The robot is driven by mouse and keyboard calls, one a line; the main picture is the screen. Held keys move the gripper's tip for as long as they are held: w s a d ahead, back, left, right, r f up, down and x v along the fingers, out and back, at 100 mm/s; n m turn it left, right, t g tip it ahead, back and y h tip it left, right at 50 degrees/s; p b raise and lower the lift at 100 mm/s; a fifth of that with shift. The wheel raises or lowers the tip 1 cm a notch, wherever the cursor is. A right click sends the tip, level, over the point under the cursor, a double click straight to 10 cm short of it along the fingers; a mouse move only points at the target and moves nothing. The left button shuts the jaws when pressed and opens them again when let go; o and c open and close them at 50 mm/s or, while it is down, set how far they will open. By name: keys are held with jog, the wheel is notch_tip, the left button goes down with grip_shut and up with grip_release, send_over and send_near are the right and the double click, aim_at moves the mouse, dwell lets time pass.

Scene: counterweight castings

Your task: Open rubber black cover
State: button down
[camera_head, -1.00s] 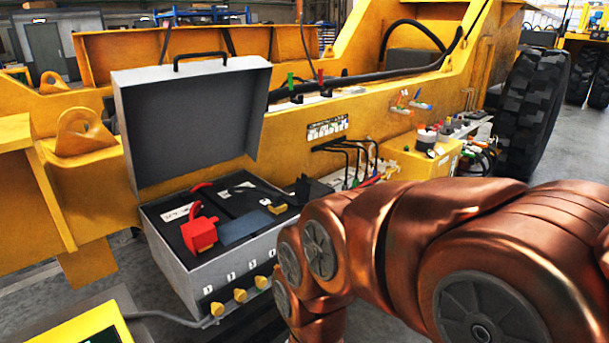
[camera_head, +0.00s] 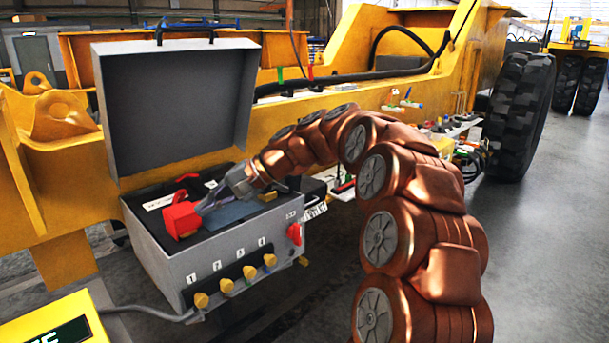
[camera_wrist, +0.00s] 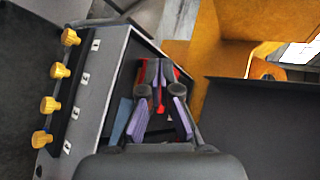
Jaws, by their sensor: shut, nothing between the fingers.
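A grey metal case (camera_head: 215,258) stands with its large lid (camera_head: 175,105) raised. Inside it lie a red block (camera_head: 179,218) with a curved red part and a dark blue-grey flat piece (camera_head: 232,213). I cannot tell for certain which dark part is the rubber black cover. My gripper (camera_head: 203,208) reaches into the case from the right, its tips close to the right side of the red block. In the wrist view my gripper (camera_wrist: 157,72) is shut and empty, with red (camera_wrist: 177,74) showing behind the fingers. Contact is unclear, and my gripper hides part of the interior.
Several yellow knobs (camera_head: 246,273) line the case front, and a red knob (camera_head: 295,234) sits at its right end. The yellow machine frame (camera_head: 285,118) stands behind. A yellow display panel (camera_head: 55,322) is at lower left. The floor on the right is open.

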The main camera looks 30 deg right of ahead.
jog(key=w+d+m+t+y+b, duration=0.1)
jog(key=w+d+m+t+b, duration=0.2)
jog(key=w+d, duration=0.65)
jog(key=d+f+m+t+h+b, duration=0.1)
jog(key=d+f+m+t+b, duration=0.15)
jog(key=d, duration=0.85)
jog(key=d+f+m+t+h+b, duration=0.1)
jog(key=d+f+t+b, duration=0.15)
jog(key=d, duration=0.95)
jog(key=d+f+m+t+h+b, duration=0.15)
jog(key=d+t, duration=0.25)
jog(key=d, duration=0.7)
jog(key=w+a+r, duration=0.1)
jog(key=w+a, duration=0.7)
jog(key=shift+w+a+r+p, duration=0.15)
jog(key=shift+w+r+p, duration=0.15)
jog(key=shift+r+p, duration=0.05)
